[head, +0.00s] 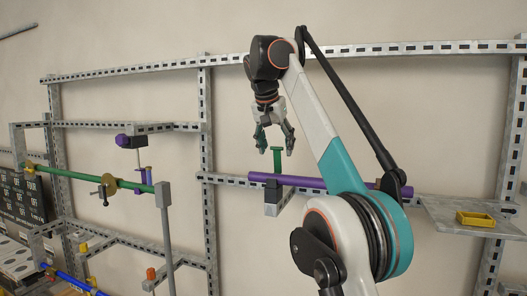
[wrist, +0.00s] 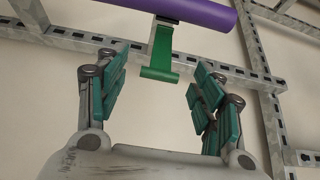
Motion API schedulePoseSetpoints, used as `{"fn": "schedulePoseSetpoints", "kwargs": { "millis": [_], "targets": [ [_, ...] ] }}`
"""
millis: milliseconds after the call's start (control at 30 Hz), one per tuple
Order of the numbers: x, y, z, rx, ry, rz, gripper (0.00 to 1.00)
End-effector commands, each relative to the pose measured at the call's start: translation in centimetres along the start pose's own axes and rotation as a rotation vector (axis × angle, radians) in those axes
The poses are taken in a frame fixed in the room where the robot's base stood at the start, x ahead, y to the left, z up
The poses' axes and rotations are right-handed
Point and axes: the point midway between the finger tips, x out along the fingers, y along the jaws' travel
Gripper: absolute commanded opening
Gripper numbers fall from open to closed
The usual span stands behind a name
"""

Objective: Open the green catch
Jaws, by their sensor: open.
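The green catch (head: 277,163) is a small T-shaped tab standing up beside the purple pipe (head: 318,184), close to the dark and grey block (head: 272,198). In the wrist view the green catch (wrist: 160,52) hangs in the upper middle, with a wide lip at its near end. The purple pipe (wrist: 195,14) crosses behind it. My gripper (head: 275,149) is open and empty and points down, just above the catch in the head view. In the wrist view its teal-padded fingers (wrist: 158,88) are spread on either side of the lip, apart from it.
A slotted metal frame (head: 205,120) runs along the wall. A green pipe (head: 120,184) with brackets is at left. A yellow tray (head: 475,218) sits on the grey shelf (head: 445,222) at right. The wall around my gripper is bare.

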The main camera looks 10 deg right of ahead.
Motion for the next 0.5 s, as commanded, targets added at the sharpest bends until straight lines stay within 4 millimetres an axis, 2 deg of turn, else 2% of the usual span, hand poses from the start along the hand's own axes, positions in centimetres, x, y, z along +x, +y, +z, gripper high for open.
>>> {"fn": "schedulePoseSetpoints", "kwargs": {
  "millis": [267, 500],
  "targets": [
    [-0.9, -0.1, 1.3, -0.002, 0.000, 0.000, 0.61],
    [-1.9, 0.0, 3.5, -0.002, 0.000, -0.001, 0.61]
  ]
}}
